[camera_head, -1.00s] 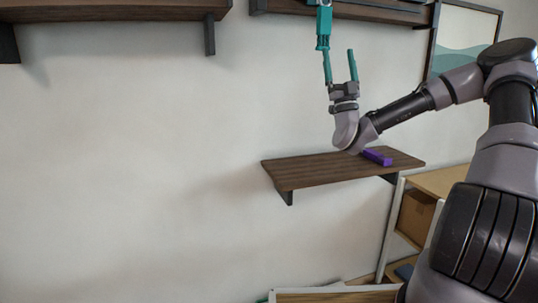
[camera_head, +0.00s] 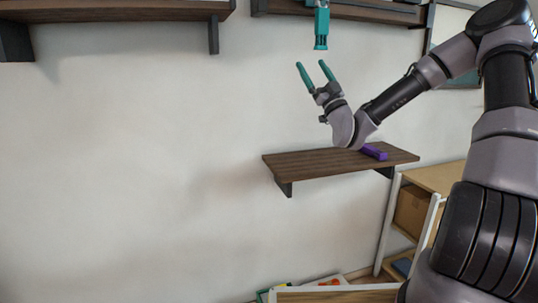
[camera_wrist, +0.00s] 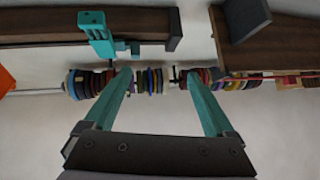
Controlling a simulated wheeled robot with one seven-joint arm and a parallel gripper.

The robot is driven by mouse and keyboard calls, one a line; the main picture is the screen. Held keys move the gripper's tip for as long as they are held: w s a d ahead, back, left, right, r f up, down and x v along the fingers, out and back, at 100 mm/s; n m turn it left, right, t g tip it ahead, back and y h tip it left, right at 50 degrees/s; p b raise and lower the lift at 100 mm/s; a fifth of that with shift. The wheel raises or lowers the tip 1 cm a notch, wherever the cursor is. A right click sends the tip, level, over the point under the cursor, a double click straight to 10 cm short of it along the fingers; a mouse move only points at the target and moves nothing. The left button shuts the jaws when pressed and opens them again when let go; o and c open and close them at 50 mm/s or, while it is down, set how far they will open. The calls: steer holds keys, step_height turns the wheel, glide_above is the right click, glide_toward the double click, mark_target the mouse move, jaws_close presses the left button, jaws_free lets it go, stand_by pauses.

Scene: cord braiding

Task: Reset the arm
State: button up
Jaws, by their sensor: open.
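My gripper (camera_head: 313,72) is open and empty, its two teal fingers pointing up and left in the head view. It is in front of the white wall, above the small wooden shelf (camera_head: 310,164) and apart from it. In the wrist view my gripper (camera_wrist: 163,82) shows its fingers spread, with nothing held between them. A teal clamp-like piece (camera_head: 321,28) hangs above the gripper in the head view, with a gap between them. It also shows in the wrist view (camera_wrist: 97,32), left of the fingers.
A purple block (camera_head: 374,152) lies on the small shelf beside my arm. Upper shelves (camera_head: 120,12) run along the top. In the wrist view, a row of coloured rings (camera_wrist: 150,80) lies beyond the fingers. A wooden cabinet (camera_head: 440,178) stands at right. The left wall is clear.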

steer(key=w+a+f+n+g+h, duration=0.1)
steer(key=w+a+f+g+h, duration=0.15)
steer(key=a+f+g, duration=0.3)
steer(key=s+d+f+m+g+h, duration=0.1)
steer(key=d+f+m+g+h, duration=0.1)
steer(key=d+f+g+h, duration=0.25)
steer(key=s+d+r+m+h, duration=0.2)
steer(key=s+d+m+h, duration=0.2)
steer(key=s+d+h, duration=0.3)
steer(key=s+d+r+m+g, duration=0.1)
steer(key=s+d+m+g, duration=0.1)
steer(key=s, duration=1)
steer(key=s+d+r+m+g+y, duration=0.1)
steer(key=s+m, duration=0.4)
steer(key=s, duration=0.7)
steer(key=d+r+g, duration=0.1)
steer(key=d+g, duration=0.1)
steer(key=shift+s+d+g, duration=0.2)
steer(key=shift+s+g, duration=0.05)
steer(key=shift+g, duration=0.15)
